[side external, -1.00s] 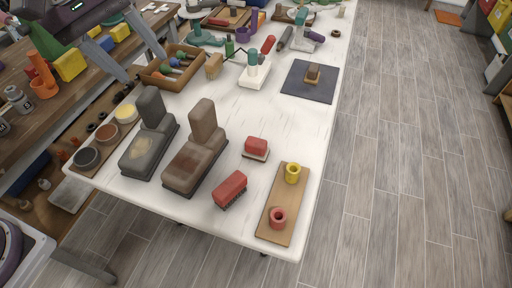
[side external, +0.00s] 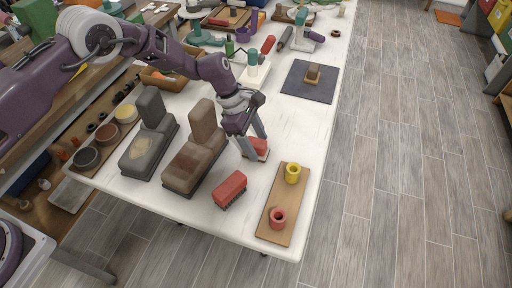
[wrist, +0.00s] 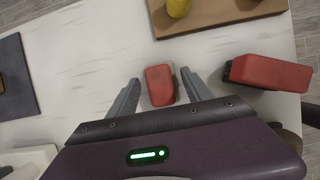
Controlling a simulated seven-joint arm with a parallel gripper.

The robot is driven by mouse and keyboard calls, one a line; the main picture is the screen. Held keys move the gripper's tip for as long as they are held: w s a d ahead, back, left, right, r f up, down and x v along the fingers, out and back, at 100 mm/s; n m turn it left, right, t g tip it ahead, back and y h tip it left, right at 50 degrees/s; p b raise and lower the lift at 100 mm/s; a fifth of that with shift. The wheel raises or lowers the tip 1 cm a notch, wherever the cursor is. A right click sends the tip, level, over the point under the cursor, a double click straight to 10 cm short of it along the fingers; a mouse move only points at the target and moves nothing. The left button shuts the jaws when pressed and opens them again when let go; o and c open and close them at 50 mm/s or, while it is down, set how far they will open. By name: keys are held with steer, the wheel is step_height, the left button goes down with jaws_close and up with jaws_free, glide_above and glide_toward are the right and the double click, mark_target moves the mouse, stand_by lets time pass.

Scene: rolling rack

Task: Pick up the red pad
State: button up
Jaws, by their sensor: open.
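The red pad (side external: 258,147) is a small red block on a pale base. It lies on the white table, and part of it is hidden behind my fingers in the side view. My gripper (side external: 257,145) is over it, pointing down. In the wrist view, the red pad (wrist: 160,86) sits between the two open fingers of my gripper (wrist: 160,78), one on each side. A narrow gap shows on either side, and I cannot tell the exact fingertip height.
A red brush (side external: 230,187) with dark bristles lies close by; it also shows in the wrist view (wrist: 268,72). A wooden board (side external: 270,216) holds a yellow cup (side external: 293,172) and a red cup (side external: 278,217). Brown (side external: 193,165) and grey (side external: 146,152) blocks stand to the left.

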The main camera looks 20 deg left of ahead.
mark_target(256, 142)
jaws_close()
stand_by(0.3)
step_height(256, 142, up, 10)
steer(key=c, duration=0.9)
jaws_free()
jaws_close()
